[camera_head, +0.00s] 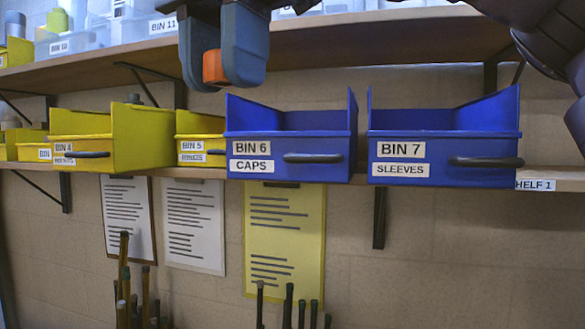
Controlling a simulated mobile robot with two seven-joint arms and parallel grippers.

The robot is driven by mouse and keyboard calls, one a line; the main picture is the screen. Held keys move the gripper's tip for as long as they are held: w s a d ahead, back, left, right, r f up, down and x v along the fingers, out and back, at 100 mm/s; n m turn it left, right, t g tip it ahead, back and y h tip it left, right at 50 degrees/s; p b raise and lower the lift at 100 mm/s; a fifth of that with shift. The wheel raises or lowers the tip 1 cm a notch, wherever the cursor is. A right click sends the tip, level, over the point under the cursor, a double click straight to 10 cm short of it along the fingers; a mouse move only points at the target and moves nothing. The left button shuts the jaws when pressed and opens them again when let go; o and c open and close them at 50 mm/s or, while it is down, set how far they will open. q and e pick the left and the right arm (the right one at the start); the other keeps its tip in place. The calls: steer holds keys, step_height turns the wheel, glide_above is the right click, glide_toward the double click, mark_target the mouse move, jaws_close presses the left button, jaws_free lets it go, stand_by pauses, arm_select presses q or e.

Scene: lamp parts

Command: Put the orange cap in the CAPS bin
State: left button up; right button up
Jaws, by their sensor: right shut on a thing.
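The orange cap (214,67) is between the fingers of my right gripper (222,66), at the top of the view. My right gripper is shut on it and hangs above the shelf, just left of and higher than the CAPS bin. The CAPS bin (290,149) is a blue open bin labelled BIN 6 on the lower shelf; its inside floor is hidden by its front wall. My left gripper is not in view.
Blue BIN 7 SLEEVES (445,148) stands right of the CAPS bin. Yellow BIN 4 (110,140) and yellow BIN 5 (200,135) stand to its left. An upper shelf (330,42) runs behind and above the bins. Paper sheets hang below.

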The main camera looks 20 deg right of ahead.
steer(key=shift+r, duration=0.2)
steer(key=shift+w+d+m, duration=0.1)
steer(key=shift+w+m, duration=0.15)
steer(key=shift+m, duration=0.05)
steer(key=w+d+p, duration=0.1)
steer(key=w+d, duration=0.3)
steer(key=w, duration=0.2)
steer(key=p, duration=0.5)
glide_toward(291, 152)
steer(key=w+d+f, duration=0.1)
steer(key=w+f, duration=0.1)
steer(key=w, duration=0.2)
steer(key=shift+w+d+f+b, duration=0.2)
steer(key=shift+f, duration=0.25)
steer(key=shift+w+d+f+b, duration=0.2)
steer(key=shift+w+f, duration=0.05)
steer(key=shift+f, duration=0.25)
steer(key=shift+s+a+f, duration=0.1)
steer(key=shift+f, duration=0.6)
step_height(291, 152, down, 3)
steer(key=shift+f+b, duration=0.25)
steer(key=shift+b, duration=0.85)
steer(key=shift+f, duration=0.3)
steer(key=shift+s, duration=0.1)
steer(key=shift+f+b, duration=0.35)
steer(key=shift+f, duration=0.05)
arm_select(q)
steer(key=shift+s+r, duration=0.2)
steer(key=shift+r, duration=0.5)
